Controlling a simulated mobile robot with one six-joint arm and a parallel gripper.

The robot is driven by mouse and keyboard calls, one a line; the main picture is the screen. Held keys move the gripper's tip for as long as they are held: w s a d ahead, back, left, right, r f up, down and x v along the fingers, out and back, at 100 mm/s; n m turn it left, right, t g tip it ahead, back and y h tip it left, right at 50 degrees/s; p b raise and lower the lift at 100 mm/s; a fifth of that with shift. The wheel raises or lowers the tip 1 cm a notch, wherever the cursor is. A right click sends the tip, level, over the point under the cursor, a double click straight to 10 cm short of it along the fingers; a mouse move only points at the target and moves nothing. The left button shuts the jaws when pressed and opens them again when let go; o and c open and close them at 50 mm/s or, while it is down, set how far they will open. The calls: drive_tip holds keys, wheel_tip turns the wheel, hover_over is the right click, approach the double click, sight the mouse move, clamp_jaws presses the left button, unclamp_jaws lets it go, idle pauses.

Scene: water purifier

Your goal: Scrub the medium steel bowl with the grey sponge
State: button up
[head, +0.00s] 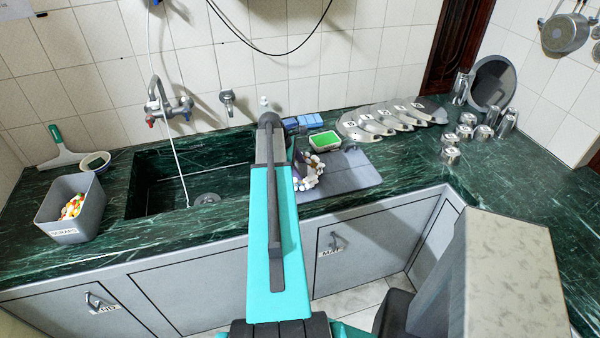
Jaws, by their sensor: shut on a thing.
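My arm reaches over the counter's front edge, and my gripper (308,172) points down over a grey mat (350,168) right of the sink. It shows as a small curved cluster of pale and dark parts, partly behind my arm. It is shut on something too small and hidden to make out. I cannot pick out the grey sponge. Several small steel vessels (451,155) with labels stand on the right counter, apart from my gripper. I cannot tell which one, if any, is the medium bowl.
The sink (160,185) is left of my arm, with a scraps bin (76,205) farther left. A green-topped tray (324,141), blue blocks (304,122) and a row of labelled steel plates (375,125) stand behind the mat. The right counter's front is clear.

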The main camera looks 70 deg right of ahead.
sight(318, 165)
drive_tip(key=shift+s+a, duration=0.35)
drive_tip(key=shift+s, duration=0.25)
drive_tip(key=shift+s+a, duration=0.3)
drive_tip(key=shift+s, duration=0.25)
drive_tip(key=shift+s, duration=0.15)
drive_tip(key=shift+s+d+p, duration=0.15)
drive_tip(key=shift+s+d, duration=0.1)
drive_tip(key=shift+s, duration=0.3)
drive_tip(key=shift+s+d+p, duration=0.15)
drive_tip(key=shift+s+d, duration=0.05)
drive_tip(key=shift+s, duration=0.35)
drive_tip(key=shift+d, duration=0.1)
drive_tip(key=shift+s+d, duration=0.35)
drive_tip(key=shift+d, duration=0.2)
drive_tip(key=shift+s+d, duration=0.3)
drive_tip(key=shift+d, duration=0.2)
drive_tip(key=shift+d, duration=0.15)
drive_tip(key=shift+w+d+r+p, duration=0.1)
drive_tip(key=shift+w+d+p, duration=0.15)
drive_tip(key=shift+d, duration=0.35)
drive_tip(key=shift+w+d+p, duration=0.15)
drive_tip(key=shift+d+p, duration=0.05)
drive_tip(key=shift+d, duration=0.35)
